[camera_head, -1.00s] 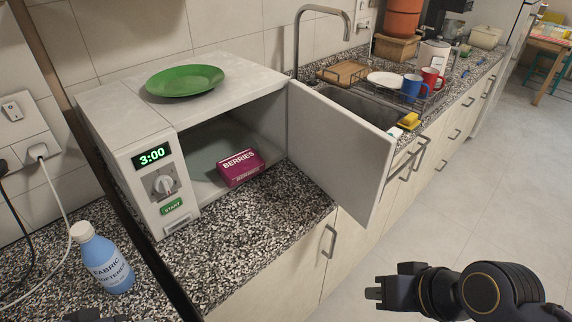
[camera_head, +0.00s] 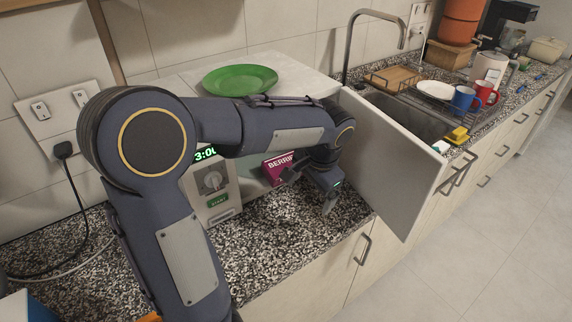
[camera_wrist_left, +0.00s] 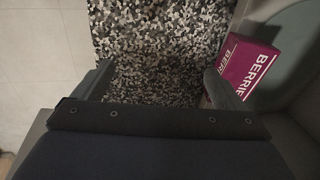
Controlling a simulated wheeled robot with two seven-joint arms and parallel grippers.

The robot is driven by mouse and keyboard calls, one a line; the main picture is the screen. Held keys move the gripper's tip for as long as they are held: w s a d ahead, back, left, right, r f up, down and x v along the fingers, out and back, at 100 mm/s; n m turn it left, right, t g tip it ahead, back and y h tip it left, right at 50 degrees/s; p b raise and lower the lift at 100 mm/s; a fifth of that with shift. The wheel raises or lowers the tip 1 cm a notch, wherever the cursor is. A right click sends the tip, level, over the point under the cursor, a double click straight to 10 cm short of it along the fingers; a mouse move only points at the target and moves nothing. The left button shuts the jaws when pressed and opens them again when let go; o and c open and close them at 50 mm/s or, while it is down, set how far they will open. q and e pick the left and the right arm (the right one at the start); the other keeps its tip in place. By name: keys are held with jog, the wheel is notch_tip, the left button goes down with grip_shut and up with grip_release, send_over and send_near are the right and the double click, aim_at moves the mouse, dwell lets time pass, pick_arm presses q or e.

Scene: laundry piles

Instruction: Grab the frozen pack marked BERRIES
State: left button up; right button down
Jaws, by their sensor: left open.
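The magenta pack marked BERRIES (camera_head: 277,169) lies at the mouth of the open white microwave (camera_head: 218,205), partly hidden by my left arm. It also shows in the left wrist view (camera_wrist_left: 258,66), at the right. My left gripper (camera_head: 309,191) is open in front of the microwave, close to the pack. In the left wrist view, its spread fingers (camera_wrist_left: 158,85) have only speckled counter between them. The right finger overlaps the pack's near edge in the picture; I cannot tell whether they touch. My right gripper is out of view.
The microwave door (camera_head: 385,165) stands open just right of my left gripper. A green plate (camera_head: 240,80) lies on the microwave. The speckled counter (camera_head: 290,235) in front is clear. A sink with a dish rack, a blue mug (camera_head: 464,99) and a red mug (camera_head: 487,93) is beyond.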

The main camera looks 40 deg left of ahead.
aim_at(286, 163)
pick_arm(q)
jog(key=shift+m+y, duration=0.3)
jog(key=shift+y, duration=0.3)
jog(key=w+a, duration=0.2)
jog(key=a, duration=0.1)
jog(key=w+a+p, duration=0.1)
jog(key=w+a, duration=0.1)
jog(key=a, duration=0.2)
jog(key=w+a+p, duration=0.1)
jog(key=w+a, duration=0.1)
jog(key=a, duration=0.2)
jog(key=shift+w+a, duration=0.1)
jog(key=shift+a, duration=0.15)
jog(key=x, duration=0.5)
jog(key=shift+p, duration=0.4)
jog(key=shift+r, duration=0.1)
jog(key=c, duration=1.4)
